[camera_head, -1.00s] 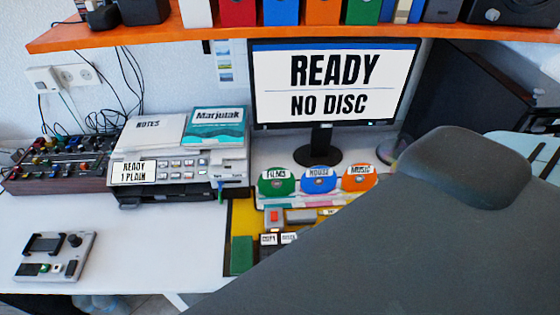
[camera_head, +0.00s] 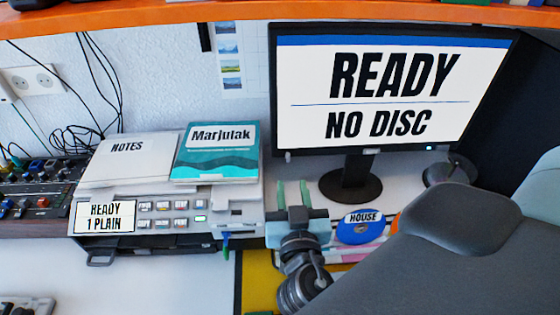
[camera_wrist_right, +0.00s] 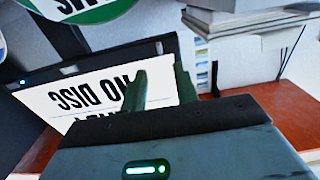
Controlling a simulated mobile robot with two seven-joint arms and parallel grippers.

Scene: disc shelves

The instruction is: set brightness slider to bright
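I cannot make out a brightness slider in any view. The monitor (camera_head: 385,95) reads "READY NO DISC" and stands at the back. A grey control box (camera_head: 25,306) is cut off at the lower left; its controls hardly show. My right gripper (camera_head: 293,194) is in front of the monitor, left of its foot, with its two green fingers apart and nothing between them. It hides part of the disc holder. In the right wrist view its fingers (camera_wrist_right: 160,88) are apart and empty, with the monitor screen (camera_wrist_right: 85,105) behind them. My left gripper is not in view.
The printer (camera_head: 165,212) with notes (camera_head: 130,160) and a teal book (camera_head: 215,150) stands left of my gripper. A blue "HOUSE" disc (camera_head: 360,232) is close on its right. An orange shelf (camera_head: 150,14) runs above. White desk (camera_head: 185,280) is clear in front of the printer.

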